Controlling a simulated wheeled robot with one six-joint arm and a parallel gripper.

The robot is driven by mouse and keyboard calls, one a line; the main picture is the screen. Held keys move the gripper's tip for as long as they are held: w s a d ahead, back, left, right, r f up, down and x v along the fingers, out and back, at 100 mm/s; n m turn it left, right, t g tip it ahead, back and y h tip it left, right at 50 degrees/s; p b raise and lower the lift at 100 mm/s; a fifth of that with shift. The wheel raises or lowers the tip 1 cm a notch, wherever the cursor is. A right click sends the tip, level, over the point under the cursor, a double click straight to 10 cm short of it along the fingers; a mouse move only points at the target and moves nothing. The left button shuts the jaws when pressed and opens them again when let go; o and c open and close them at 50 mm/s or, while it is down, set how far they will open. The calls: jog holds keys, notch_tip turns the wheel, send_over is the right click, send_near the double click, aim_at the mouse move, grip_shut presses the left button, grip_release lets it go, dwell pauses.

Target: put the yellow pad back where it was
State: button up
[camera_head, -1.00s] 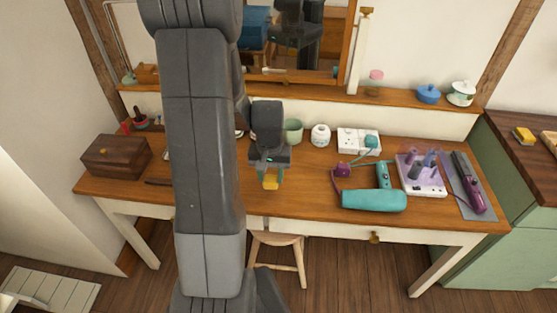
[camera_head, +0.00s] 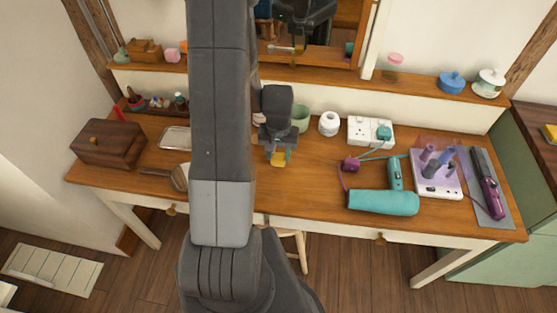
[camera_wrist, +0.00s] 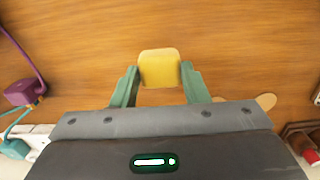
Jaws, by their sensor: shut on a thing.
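The yellow pad (camera_head: 278,159) is held between the fingertips of my gripper (camera_head: 279,151), over the wooden dressing table (camera_head: 325,185), left of the teal hair dryer. In the wrist view the pad (camera_wrist: 159,68) is a small rounded square between the two green fingers of my gripper (camera_wrist: 160,80), with bare wood around it. The gripper is shut on it. I cannot tell how high the pad is above the table top. My arm hides part of the table to the left of the gripper.
The teal hair dryer (camera_head: 384,202), a white socket block (camera_head: 370,132) and a purple-topped rack (camera_head: 436,175) stand to the right. A green cup (camera_head: 300,118) and white jar (camera_head: 329,123) are behind. A wooden box (camera_head: 108,143) is left. Another yellow item (camera_head: 550,133) lies on the right cabinet.

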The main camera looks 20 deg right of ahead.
aim_at(279, 156)
jog(key=shift+f, duration=2.05)
jog(key=o, duration=0.9)
notch_tip(279, 156, up, 12)
jog(key=shift+r+b, duration=0.1)
jog(key=shift+b, duration=0.35)
